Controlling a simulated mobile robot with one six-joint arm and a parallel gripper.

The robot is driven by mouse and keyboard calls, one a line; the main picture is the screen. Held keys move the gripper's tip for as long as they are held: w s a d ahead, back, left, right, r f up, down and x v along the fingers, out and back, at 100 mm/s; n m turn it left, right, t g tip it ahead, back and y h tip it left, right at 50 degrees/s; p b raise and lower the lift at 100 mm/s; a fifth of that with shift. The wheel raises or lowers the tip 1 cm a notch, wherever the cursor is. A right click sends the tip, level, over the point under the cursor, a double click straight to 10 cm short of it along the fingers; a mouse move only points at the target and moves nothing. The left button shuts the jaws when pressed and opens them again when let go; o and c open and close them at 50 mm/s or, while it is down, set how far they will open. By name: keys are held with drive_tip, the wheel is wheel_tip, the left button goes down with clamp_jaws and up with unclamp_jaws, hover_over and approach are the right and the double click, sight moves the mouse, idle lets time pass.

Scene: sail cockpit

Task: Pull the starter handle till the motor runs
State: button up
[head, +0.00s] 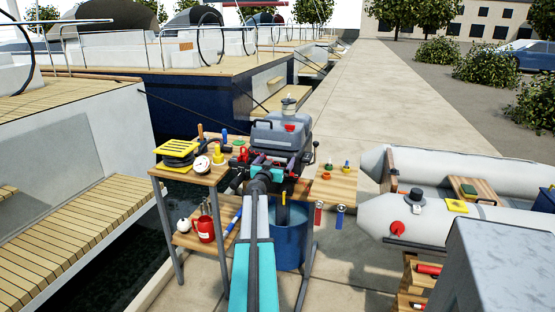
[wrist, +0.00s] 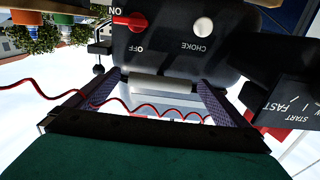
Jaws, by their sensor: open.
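The outboard motor (head: 282,132) stands clamped at the bench, its dark cowling facing me. A red part (head: 290,127) shows on the cowling's front; I cannot tell whether it is the starter handle. My gripper (head: 272,166) is close in front of the motor, open. In the wrist view, which is upside down, my gripper (wrist: 158,82) has its fingers apart, with a pale grey bar (wrist: 160,86) between or just beyond them. I cannot tell whether they touch it. The motor's panel shows a red ON/OFF switch (wrist: 130,21) and a white choke knob (wrist: 203,27).
A throttle arm marked START and FAST (wrist: 285,95) is at the right. A bench (head: 205,172) with tools is left of the motor, a blue bucket (head: 290,240) below, and an inflatable boat (head: 440,180) at the right.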

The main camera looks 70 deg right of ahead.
drive_tip(key=shift+d, duration=0.45)
